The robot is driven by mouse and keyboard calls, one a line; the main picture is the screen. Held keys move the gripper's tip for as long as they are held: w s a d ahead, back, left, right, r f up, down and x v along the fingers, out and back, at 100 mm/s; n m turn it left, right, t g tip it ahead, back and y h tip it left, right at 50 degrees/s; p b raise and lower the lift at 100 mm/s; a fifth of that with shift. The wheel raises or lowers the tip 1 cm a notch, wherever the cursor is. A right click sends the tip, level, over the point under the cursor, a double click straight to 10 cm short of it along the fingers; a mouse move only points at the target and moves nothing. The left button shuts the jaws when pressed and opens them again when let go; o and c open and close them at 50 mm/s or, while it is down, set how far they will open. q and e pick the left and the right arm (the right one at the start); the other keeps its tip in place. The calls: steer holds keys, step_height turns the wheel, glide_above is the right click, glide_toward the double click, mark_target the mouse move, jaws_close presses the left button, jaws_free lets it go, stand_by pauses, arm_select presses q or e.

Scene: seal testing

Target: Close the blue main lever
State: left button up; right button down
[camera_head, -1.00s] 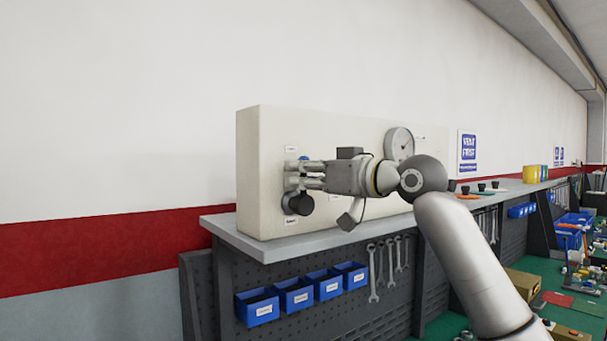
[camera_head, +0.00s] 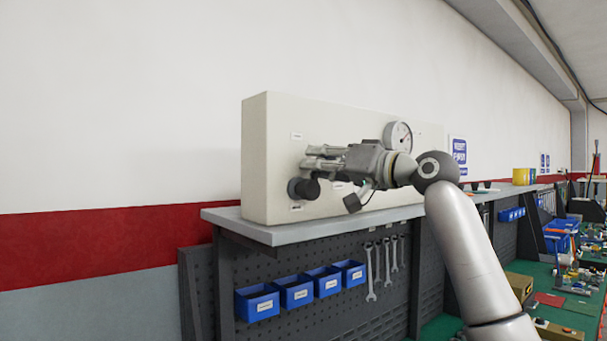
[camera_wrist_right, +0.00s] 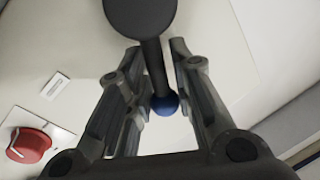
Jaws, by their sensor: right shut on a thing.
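The blue main lever shows in the right wrist view as a dark shaft with a blue ball end (camera_wrist_right: 165,103), running from a round dark hub (camera_wrist_right: 140,14). My right gripper (camera_head: 314,160) is at the left part of the cream panel. In the wrist view its fingers (camera_wrist_right: 160,62) stand on both sides of the lever shaft, shut on it, with the blue ball between the finger bases. In the head view the blue ball is hidden by the gripper; a dark round hub (camera_head: 303,188) shows just below the fingers. My left gripper is not in view.
The cream panel (camera_head: 268,170) stands on a grey shelf (camera_head: 272,232) against the wall. A gauge (camera_head: 397,136) is on the panel, right of the fingers. A red knob (camera_wrist_right: 29,145) shows in the wrist view. Blue bins (camera_head: 257,302) and wrenches (camera_head: 369,272) hang below.

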steer(key=shift+w+d+f+m+t, duration=0.25)
steer(key=shift+d+m+t, duration=0.1)
steer(key=shift+m, duration=0.65)
steer(key=f+m, duration=0.1)
steer(key=m, duration=0.1)
steer(key=d+m+t+b, duration=0.1)
steer(key=m, duration=0.2)
steer(key=w+f+m+b, duration=0.1)
steer(key=m, duration=0.1)
steer(key=shift+d+f+t+h, duration=0.3)
steer(key=shift+d+t+h, duration=0.05)
steer(key=shift+h, duration=0.05)
steer(key=m, duration=0.1)
steer(key=f+m+b, duration=0.1)
steer(key=m, duration=0.2)
steer(key=shift+w+d+f+t+h, duration=0.15)
steer(key=shift+f+t+h, duration=0.15)
steer(key=shift+h, duration=0.1)
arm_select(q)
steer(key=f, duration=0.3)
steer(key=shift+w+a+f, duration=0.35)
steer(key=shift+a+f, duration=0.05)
arm_select(e)
steer(key=shift+f+m, duration=0.25)
steer(key=shift+m, duration=0.55)
arm_select(q)
steer(key=shift+b, duration=0.3)
arm_select(e)
steer(key=shift+f, duration=0.1)
